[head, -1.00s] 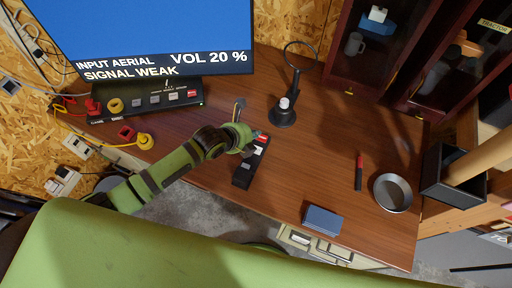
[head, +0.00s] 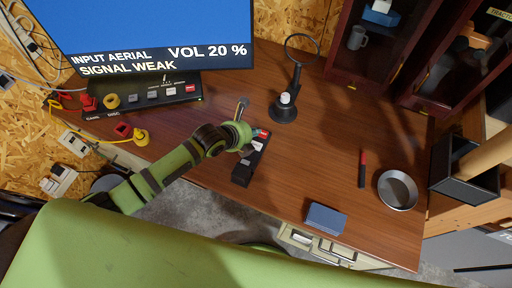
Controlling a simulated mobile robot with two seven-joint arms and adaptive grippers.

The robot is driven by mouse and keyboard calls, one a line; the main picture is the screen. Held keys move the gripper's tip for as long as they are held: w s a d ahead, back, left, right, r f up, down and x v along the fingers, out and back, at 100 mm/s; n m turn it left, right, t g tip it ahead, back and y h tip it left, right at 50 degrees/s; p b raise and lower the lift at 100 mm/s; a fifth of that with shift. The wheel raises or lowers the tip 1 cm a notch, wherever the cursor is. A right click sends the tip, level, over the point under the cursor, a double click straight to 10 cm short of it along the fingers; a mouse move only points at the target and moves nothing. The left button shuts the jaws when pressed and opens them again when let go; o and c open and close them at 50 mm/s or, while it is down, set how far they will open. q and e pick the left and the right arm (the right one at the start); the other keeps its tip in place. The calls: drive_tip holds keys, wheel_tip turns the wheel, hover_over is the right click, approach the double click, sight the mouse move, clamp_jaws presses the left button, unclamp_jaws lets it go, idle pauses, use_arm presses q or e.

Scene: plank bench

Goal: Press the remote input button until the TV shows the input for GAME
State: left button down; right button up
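The TV (head: 150,22) at the upper left has a blue screen reading INPUT AERIAL, SIGNAL WEAK and VOL 20 %. The remote (head: 241,175) is a long black block lying on the bench, with a red button at its far end and paler buttons along it. My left gripper (head: 254,142) is over the remote's far half and hides part of it. I cannot tell whether it touches a button, or whether its fingers are open or shut. My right gripper is not in view.
A black console (head: 153,98) with buttons and red and yellow plugs sits below the TV. A black stand with a ring (head: 284,108) is behind the remote. A red-black marker (head: 362,170), metal bowl (head: 397,190) and blue box (head: 325,218) lie to the right. The bench middle is clear.

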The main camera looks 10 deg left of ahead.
sight(254, 141)
use_arm(q)
wheel_tip(254, 141, down, 4)
drive_tip(key=b, duration=0.3)
drive_tip(key=shift+f, duration=0.6)
drive_tip(key=shift+f+b, duration=0.15)
drive_tip(key=shift+b, duration=0.2)
idle(0.5)
drive_tip(key=shift+f, duration=0.3)
drive_tip(key=shift+f+b, duration=0.4)
drive_tip(key=shift+b, duration=0.05)
idle(0.5)
drive_tip(key=shift+r, duration=0.1)
drive_tip(key=shift+r+p, duration=0.75)
drive_tip(key=shift+p, duration=0.15)
